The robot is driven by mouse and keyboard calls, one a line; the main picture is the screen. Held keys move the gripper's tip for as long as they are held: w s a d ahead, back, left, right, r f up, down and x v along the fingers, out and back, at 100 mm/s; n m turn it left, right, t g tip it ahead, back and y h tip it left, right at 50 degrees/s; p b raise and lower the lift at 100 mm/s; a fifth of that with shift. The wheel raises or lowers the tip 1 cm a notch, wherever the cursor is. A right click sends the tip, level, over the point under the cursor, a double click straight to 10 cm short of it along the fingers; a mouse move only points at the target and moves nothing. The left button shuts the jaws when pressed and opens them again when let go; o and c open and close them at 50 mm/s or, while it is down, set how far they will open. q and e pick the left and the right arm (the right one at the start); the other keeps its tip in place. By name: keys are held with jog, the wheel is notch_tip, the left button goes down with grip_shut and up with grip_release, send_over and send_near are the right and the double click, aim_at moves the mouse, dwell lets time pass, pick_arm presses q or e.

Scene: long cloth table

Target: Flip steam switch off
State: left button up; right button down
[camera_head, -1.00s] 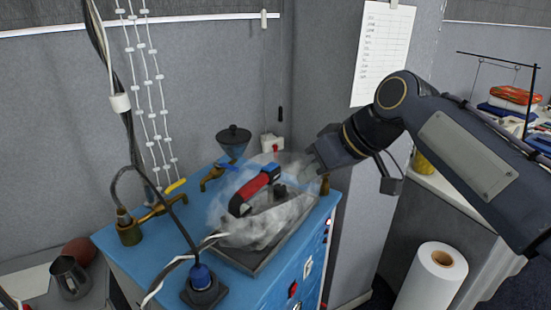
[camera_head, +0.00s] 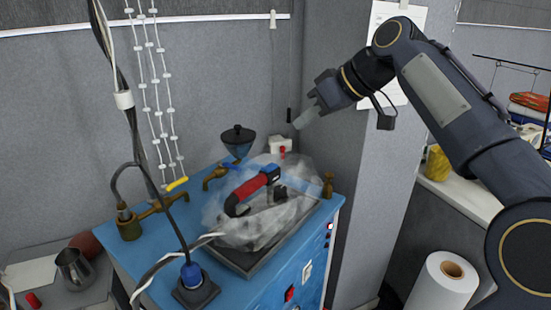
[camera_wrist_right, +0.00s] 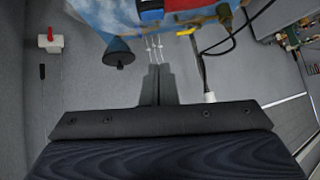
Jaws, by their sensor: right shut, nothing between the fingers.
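A white wall box with a red lever (camera_head: 281,147) is on the grey wall behind the blue cabinet; the lever hangs at its lower side. The box also shows in the right wrist view (camera_wrist_right: 50,42), at the upper left. I cannot tell whether it is the steam switch. A red-and-black iron (camera_head: 252,190) rests on a dark plate on the cabinet, inside pale steam. My right gripper (camera_head: 302,120) is shut and empty, raised above the iron near the wall box, apart from both. Its closed fingers (camera_wrist_right: 157,85) show in the wrist view. My left gripper is out of view.
The blue cabinet (camera_head: 150,262) has small switches and a red button (camera_head: 289,293) on its front. A funnel (camera_head: 237,139), brass taps (camera_head: 328,185) and hanging cables stand around the iron. A white paper roll (camera_head: 435,287) is at lower right.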

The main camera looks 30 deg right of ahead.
send_over(270, 167)
jog(key=s, duration=0.1)
notch_tip(270, 167, down, 7)
jog(key=shift+s+d+f, duration=0.15)
jog(key=shift+s+f, duration=0.05)
jog(key=shift+f, duration=0.75)
jog(key=shift+s+d+f, duration=0.1)
jog(key=shift+s+f, duration=0.05)
jog(key=shift+f, duration=0.75)
